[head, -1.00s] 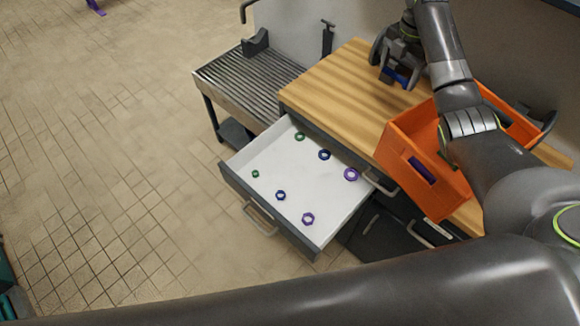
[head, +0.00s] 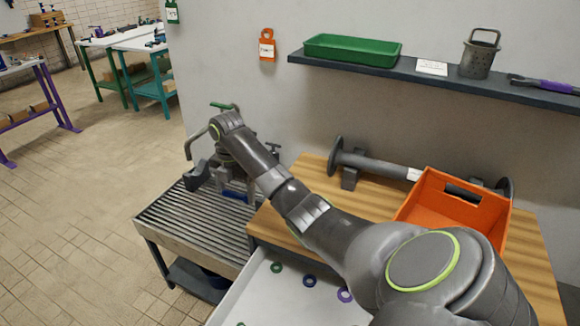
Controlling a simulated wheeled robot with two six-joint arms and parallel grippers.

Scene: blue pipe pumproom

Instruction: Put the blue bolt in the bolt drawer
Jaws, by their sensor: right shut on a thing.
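My right gripper (head: 232,190) is shut on the blue bolt (head: 235,195). It holds the bolt over the back right part of the slatted metal bench, left of the wooden worktop. Only a small part of the bolt shows below the gripper; the rest is hidden. An open white drawer (head: 255,297) under the worktop holds several green, blue and purple rings or nuts. My right arm and the frame edge hide part of it. No label shows to tell which drawer is the bolt drawer. My left gripper is out of view.
The slatted bench (head: 185,228) adjoins the wooden worktop (head: 310,182). An orange bin (head: 440,205) and a grey bar on supports (head: 375,166) are on the worktop. A wall shelf (head: 420,72) carries a green tray (head: 352,48) and a perforated metal can (head: 479,56).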

